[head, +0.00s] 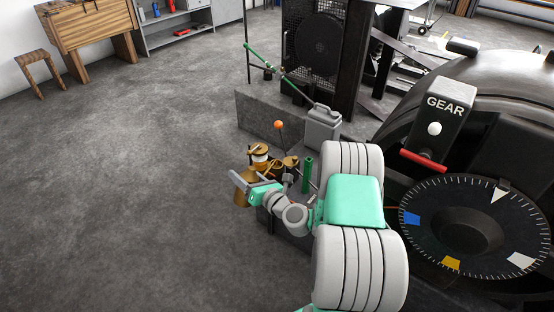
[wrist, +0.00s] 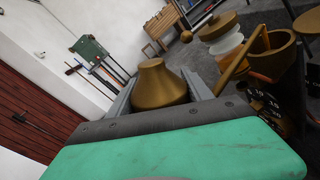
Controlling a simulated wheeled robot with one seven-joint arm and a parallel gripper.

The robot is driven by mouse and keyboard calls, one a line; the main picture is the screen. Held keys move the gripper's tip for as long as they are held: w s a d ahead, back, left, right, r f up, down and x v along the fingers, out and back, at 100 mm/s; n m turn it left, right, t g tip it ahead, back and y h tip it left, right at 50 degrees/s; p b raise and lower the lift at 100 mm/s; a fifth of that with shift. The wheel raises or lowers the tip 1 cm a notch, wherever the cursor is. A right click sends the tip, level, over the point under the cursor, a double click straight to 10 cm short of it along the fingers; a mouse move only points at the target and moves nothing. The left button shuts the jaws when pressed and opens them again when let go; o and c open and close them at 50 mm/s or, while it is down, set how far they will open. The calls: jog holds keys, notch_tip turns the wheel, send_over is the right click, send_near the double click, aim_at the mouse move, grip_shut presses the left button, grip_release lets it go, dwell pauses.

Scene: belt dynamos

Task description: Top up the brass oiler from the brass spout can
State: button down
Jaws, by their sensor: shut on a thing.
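My gripper (head: 245,188) is shut on the brass spout can, whose tapered body (wrist: 158,85) sits between the two grey fingers in the wrist view. In the head view, part of the can (head: 242,199) shows below the fingers. A thin brass bar (wrist: 238,62), perhaps its spout, slants up to the right. The brass oiler (head: 260,158), with a pale band, stands just beyond the gripper. It also shows at upper right in the wrist view (wrist: 226,44). I cannot tell whether the spout touches it.
An open brass cup (wrist: 270,58) stands beside the oiler. An orange-knobbed lever (head: 279,125), a green cylinder (head: 307,174) and a grey jerrycan (head: 322,128) stand close behind. The large dial (head: 470,228) and GEAR lever box (head: 436,122) are at right. Floor at left is clear.

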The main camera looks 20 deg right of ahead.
jog(key=shift+d+r+m+p, duration=0.1)
jog(key=shift+r+m+p, duration=0.75)
jog(key=shift+p, duration=1.15)
dwell(1.4)
jog(key=shift+r, duration=0.1)
dwell(1.1)
jog(key=shift+n+b, duration=1.1)
jog(key=shift+n, duration=0.25)
jog(key=n+b, duration=0.1)
jog(key=f+n+b, duration=0.1)
jog(key=b, duration=0.1)
jog(key=shift+w+d+f+n+t, duration=0.1)
jog(key=shift+f+n+t, duration=0.1)
jog(key=shift+n+t, duration=0.15)
jog(key=shift+w+d+n+b, duration=0.1)
jog(key=shift+d+n+b, duration=0.15)
jog(key=shift+n+b, duration=0.4)
jog(key=shift+r, duration=0.15)
